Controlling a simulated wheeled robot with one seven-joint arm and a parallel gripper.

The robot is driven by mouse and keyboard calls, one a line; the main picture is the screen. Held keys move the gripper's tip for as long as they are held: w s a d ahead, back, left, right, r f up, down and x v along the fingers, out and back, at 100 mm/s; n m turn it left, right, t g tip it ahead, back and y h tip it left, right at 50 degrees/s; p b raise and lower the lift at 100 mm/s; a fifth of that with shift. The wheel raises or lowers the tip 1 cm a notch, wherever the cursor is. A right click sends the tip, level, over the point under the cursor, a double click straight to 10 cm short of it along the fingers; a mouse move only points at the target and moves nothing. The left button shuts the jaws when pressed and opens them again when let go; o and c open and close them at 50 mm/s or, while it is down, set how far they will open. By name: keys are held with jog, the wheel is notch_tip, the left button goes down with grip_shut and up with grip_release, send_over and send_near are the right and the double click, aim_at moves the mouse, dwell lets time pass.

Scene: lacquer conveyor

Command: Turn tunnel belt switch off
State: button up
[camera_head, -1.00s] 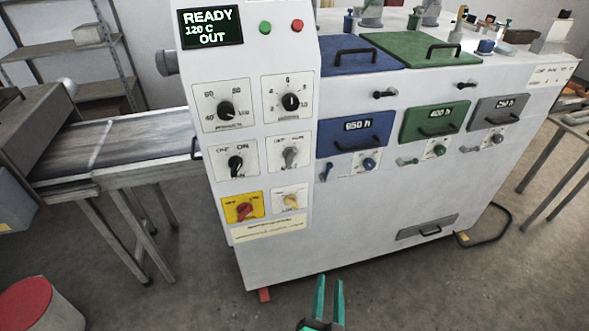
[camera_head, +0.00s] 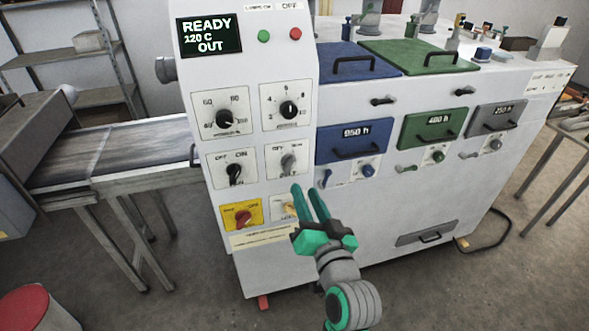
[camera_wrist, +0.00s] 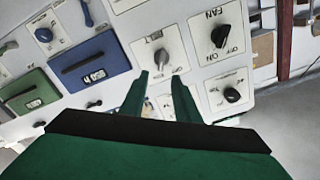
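The tunnel belt switch is a grey knob (camera_head: 288,163) on a white plate in the right column of the control panel (camera_head: 263,20). In the wrist view the grey knob (camera_wrist: 161,58) sits on a plate whose label looks like BELT. The direction it points is hard to read. My gripper (camera_head: 306,190) is in front of the panel, its tips just below the knob in the head view. In the wrist view my gripper (camera_wrist: 161,82) has its two green fingers apart and nothing between them. I see no contact with the knob.
A black fan knob (camera_head: 235,173) is left of the grey knob. A red knob (camera_head: 243,217) on yellow and a partly hidden cream knob (camera_head: 290,209) are below. Dials (camera_head: 289,110) are above. Blue hatch (camera_head: 355,135) is to the right, conveyor (camera_head: 125,145) to the left.

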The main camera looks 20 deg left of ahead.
aim_at(292, 167)
jog(key=x, duration=1)
jog(key=shift+a, duration=0.3)
jog(key=shift+c, duration=0.2)
grip_shut()
